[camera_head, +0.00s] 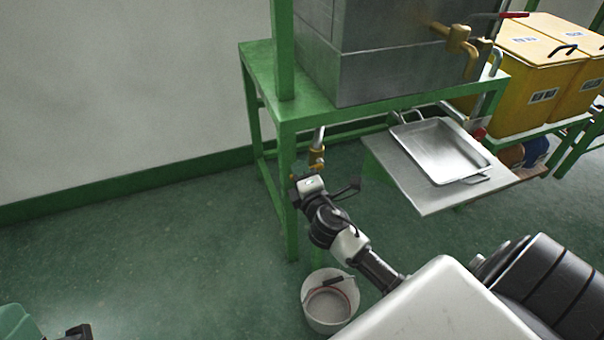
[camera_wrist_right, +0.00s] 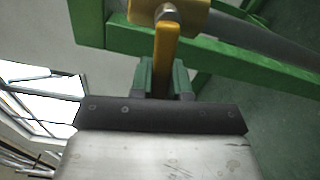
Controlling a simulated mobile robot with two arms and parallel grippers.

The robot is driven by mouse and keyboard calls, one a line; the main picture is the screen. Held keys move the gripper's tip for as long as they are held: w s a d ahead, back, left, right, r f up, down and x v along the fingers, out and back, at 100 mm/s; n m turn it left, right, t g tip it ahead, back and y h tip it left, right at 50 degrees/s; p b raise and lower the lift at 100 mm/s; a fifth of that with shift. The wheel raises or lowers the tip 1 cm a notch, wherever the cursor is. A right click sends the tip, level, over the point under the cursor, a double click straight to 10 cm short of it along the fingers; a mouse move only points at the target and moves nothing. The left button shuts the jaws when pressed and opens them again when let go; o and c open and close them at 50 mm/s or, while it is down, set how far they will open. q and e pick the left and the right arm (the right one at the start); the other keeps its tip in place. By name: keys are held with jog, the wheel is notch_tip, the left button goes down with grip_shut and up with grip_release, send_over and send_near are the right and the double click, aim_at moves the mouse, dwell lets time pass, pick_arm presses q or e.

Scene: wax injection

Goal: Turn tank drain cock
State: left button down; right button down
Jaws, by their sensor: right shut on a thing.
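The drain cock (camera_head: 317,156) is a brass valve on a short metal pipe below the green stand, under the grey metal tank (camera_head: 375,55). My right gripper (camera_head: 297,177) is at the cock, just below its body. In the right wrist view, the green fingers of the gripper (camera_wrist_right: 162,78) are shut on the yellow handle (camera_wrist_right: 164,55). The handle hangs from the brass valve body (camera_wrist_right: 180,14), cut off at the top edge.
A white bucket (camera_head: 329,313) stands on the floor below my right arm. A metal tray (camera_head: 440,148) sits on a low plate to the right of the cock. Green stand legs (camera_head: 291,225) are close to the gripper. Yellow bins (camera_head: 545,75) stand at right. Floor on the left is clear.

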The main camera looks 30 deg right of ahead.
pick_arm(q)
jog(key=shift+w+d+f+g+p, duration=0.1)
jog(key=shift+w+f+g+p, duration=0.3)
jog(key=shift+w+g, duration=0.55)
pick_arm(e)
jog(key=shift+r+m, duration=0.5)
jog(key=shift+m, duration=0.7)
pick_arm(q)
jog(key=shift+f, duration=0.1)
pick_arm(e)
jog(key=c, duration=1.1)
grip_release()
pick_arm(q)
jog(key=shift+w+d+f+g+y, duration=0.1)
jog(key=shift+w+f+g+y, duration=0.45)
jog(key=shift+w+g+y, duration=0.15)
pick_arm(e)
jog(key=v, duration=1)
jog(key=shift+s, duration=0.4)
